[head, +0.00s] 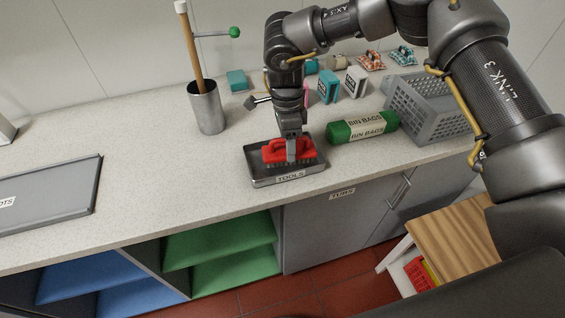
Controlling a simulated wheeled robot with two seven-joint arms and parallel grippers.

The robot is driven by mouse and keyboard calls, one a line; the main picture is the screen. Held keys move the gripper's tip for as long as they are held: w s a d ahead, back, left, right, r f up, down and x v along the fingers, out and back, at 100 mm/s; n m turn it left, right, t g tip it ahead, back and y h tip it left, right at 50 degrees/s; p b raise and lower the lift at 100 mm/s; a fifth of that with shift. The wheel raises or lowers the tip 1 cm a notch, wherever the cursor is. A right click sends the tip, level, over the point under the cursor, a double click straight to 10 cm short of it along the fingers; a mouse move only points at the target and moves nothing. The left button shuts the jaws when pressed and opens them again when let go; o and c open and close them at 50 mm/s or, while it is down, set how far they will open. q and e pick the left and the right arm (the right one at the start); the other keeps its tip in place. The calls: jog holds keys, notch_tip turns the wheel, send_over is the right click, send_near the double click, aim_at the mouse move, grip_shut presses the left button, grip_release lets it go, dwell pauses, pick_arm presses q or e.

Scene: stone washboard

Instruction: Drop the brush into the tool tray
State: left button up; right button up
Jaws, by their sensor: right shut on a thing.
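The red brush (275,153) has dark bristles and is at the tool tray, over or inside its rim. The tool tray (290,181) is a shallow dark metal tray labelled "TOOLS" near the counter's front edge. My right gripper (291,156) points down from above and is shut on the brush's red body. I cannot tell whether the bristles touch the tray floor. My left gripper is not in view.
A metal cylinder (207,108) holding a wooden stick stands behind left. A grey tray (45,192) lies at far left. The counter between is clear.

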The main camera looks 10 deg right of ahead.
jog(key=shift+f, duration=0.45)
jog(key=shift+r, duration=0.1)
jog(key=o, duration=1.2)
jog(key=r, duration=0.3)
jog(key=w+r+b, duration=0.1)
jog(key=r, duration=0.3)
jog(key=w+r, duration=0.1)
jog(key=r, duration=0.2)
jog(key=shift+r, duration=0.3)
